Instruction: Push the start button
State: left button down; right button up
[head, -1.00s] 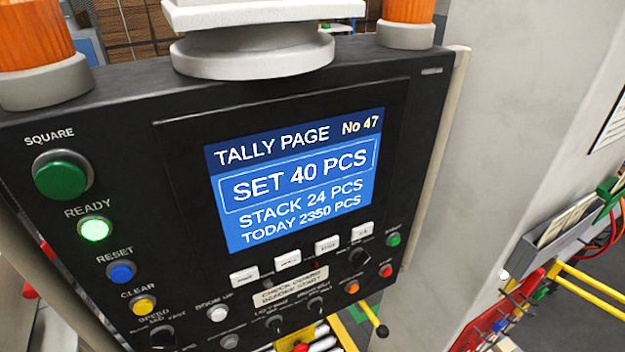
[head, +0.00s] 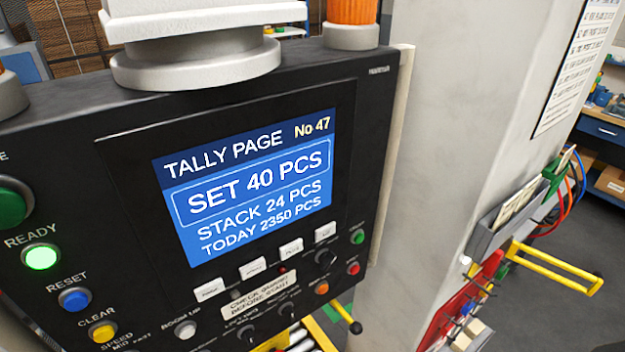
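The black control panel (head: 75,130) fills the left and middle of the head view. A small green button (head: 358,237) sits at its right edge; its label is too small to read surely. A small red button (head: 353,268) is just below it. A large green button (head: 10,205) is cut by the left edge. Below it are a lit green READY lamp (head: 42,257), a blue RESET button (head: 75,299) and a yellow CLEAR button (head: 103,331). The screen (head: 250,185) reads SET 40 PCS, STACK 24 PCS. Neither gripper is in view.
A plate reading CHECK GUARD BEFORE START (head: 259,294) is under the screen's white keys. A pale column (head: 440,130) stands right of the panel. A yellow bar frame (head: 555,270) juts out farther right. A black-knobbed yellow lever (head: 352,323) sticks out below the panel.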

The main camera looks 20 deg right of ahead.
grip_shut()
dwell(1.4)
